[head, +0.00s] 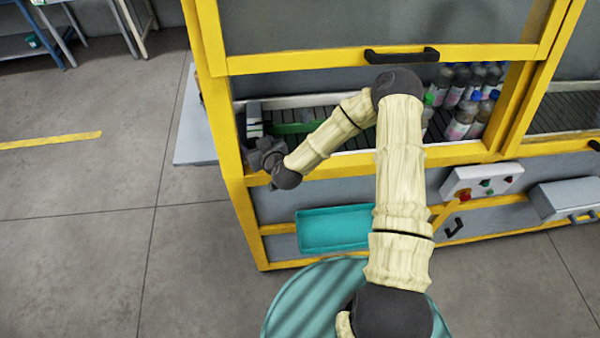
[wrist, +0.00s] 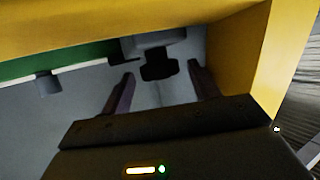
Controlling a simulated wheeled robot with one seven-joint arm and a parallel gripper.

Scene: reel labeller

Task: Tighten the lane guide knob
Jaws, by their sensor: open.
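The dark lane guide knob (wrist: 158,66) shows in the wrist view below a grey block (wrist: 155,38). My gripper (wrist: 162,70) is open, and the knob appears in the gap between its two fingertips, with no clear contact. How far the knob lies beyond the tips is hard to tell. The green lane guide (wrist: 85,60) runs to the left of the knob, and it also shows in the head view (head: 292,128). In the head view my gripper (head: 266,150) is at the left end of the machine opening, where the knob cannot be made out.
The yellow frame (wrist: 225,25) borders the opening closely, with a post (head: 228,150) just left of my gripper. Several bottles (head: 462,125) stand on the conveyor at right. A raised door with a black handle (head: 402,55) is above. A teal tray (head: 335,230) sits below.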

